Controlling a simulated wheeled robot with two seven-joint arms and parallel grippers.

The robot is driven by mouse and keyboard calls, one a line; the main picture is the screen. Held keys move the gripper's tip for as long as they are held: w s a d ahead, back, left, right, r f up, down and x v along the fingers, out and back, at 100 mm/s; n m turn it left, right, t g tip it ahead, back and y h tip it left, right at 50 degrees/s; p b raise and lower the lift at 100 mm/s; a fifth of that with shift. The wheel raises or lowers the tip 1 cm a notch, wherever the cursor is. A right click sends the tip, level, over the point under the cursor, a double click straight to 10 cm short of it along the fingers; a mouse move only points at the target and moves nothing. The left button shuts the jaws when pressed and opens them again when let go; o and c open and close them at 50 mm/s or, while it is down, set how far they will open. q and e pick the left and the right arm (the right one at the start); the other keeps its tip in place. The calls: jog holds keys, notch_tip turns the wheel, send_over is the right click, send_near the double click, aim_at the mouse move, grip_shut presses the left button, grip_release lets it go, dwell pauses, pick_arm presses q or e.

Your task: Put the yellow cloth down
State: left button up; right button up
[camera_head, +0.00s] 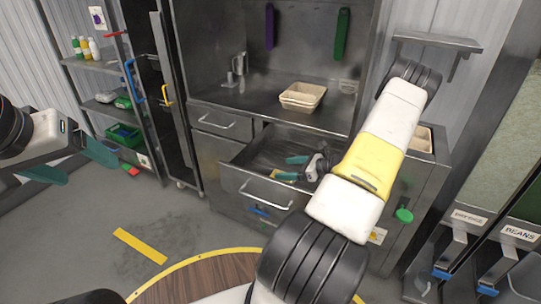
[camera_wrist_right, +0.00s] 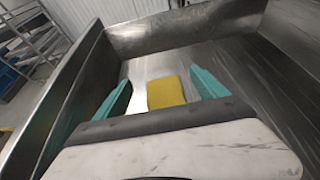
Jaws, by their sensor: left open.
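The yellow cloth (camera_wrist_right: 167,93) lies flat on the metal floor of the open drawer (camera_head: 238,186). In the right wrist view it lies between the two spread teal fingers of my right gripper (camera_wrist_right: 160,90), with a visible gap on both sides. In the head view my right gripper (camera_head: 290,168) reaches down into the drawer, and only a small bit of yellow shows by its fingers. My left gripper (camera_head: 70,163) is open and empty at the left, well away from the drawer, over the floor.
Beige trays (camera_head: 302,96) stand on the steel counter above the drawer. The drawer walls (camera_wrist_right: 72,90) enclose my right gripper. Labelled dispensers (camera_head: 520,234) stand at the right. A shelf rack (camera_head: 100,62) with bottles and a green crate (camera_head: 124,135) stands at the left.

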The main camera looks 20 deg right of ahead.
jog(key=shift+r, duration=0.1)
jog(key=shift+r, duration=0.3)
jog(key=v, duration=1.1)
jog(key=s+a+r+n+g+h, duration=0.15)
jog(key=a+r+n+g, duration=0.55)
jog(key=a+r+n, duration=0.95)
jog(key=s+a+r+n+t+h, duration=0.3)
jog(key=s+a+r+n+h, duration=0.2)
jog(key=s+a+r+n, duration=0.7)
jog(key=s+r, duration=0.1)
jog(key=s, duration=0.2)
jog(key=shift+a+r, duration=0.3)
jog(key=shift+r, duration=0.1)
jog(key=shift+s, duration=0.1)
